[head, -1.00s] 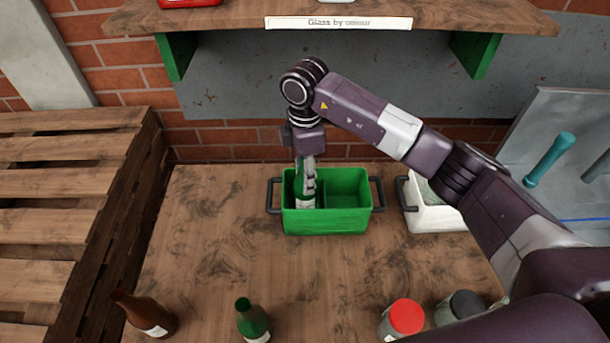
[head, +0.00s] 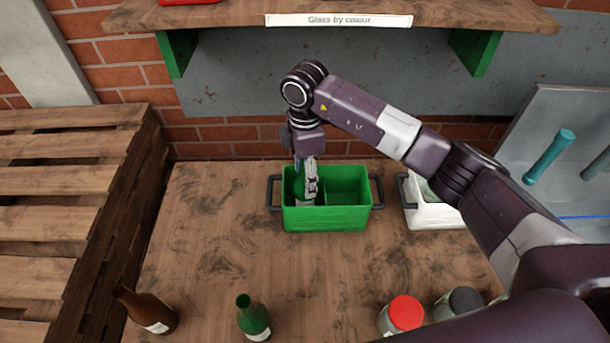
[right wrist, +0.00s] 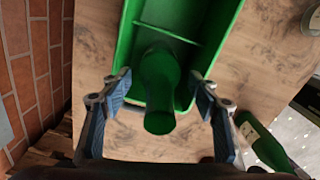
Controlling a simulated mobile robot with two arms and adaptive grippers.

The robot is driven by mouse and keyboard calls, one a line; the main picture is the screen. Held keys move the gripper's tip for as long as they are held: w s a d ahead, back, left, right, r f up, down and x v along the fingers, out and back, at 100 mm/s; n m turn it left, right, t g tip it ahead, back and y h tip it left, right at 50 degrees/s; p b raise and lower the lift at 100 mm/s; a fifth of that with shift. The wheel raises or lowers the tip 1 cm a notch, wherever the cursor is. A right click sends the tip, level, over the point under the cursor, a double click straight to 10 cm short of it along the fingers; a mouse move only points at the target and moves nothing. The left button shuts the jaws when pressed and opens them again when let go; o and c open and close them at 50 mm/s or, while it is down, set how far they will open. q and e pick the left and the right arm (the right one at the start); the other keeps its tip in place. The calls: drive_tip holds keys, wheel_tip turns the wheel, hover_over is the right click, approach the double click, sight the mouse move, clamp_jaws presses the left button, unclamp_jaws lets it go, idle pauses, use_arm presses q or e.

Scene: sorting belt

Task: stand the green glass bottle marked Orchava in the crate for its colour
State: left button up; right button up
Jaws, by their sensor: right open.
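The green crate (head: 328,220) stands on the bench by the back wall, with a divider making two compartments. A green bottle (head: 299,190) stands in its left compartment, partly hidden by my gripper; its label cannot be read. The bottle also shows in the right wrist view (right wrist: 158,78), neck towards the camera. My right gripper (head: 308,190) is open, its fingers apart on either side of the bottle. A second green bottle (head: 253,318) with a pale label stands at the bench front; its marking is too small to read. My left gripper is not in view.
A brown bottle (head: 148,310) and jars with red (head: 405,311) and dark (head: 465,301) lids stand along the front. A white crate (head: 433,213) stands right of the green one, partly behind my arm. A shelf (head: 230,15) overhangs the back. The middle of the bench is clear.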

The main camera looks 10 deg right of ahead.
wheel_tip(320, 180, up, 11)
drive_tip(key=b, duration=0.3)
drive_tip(key=shift+f, duration=0.1)
drive_tip(key=shift+r, duration=0.5)
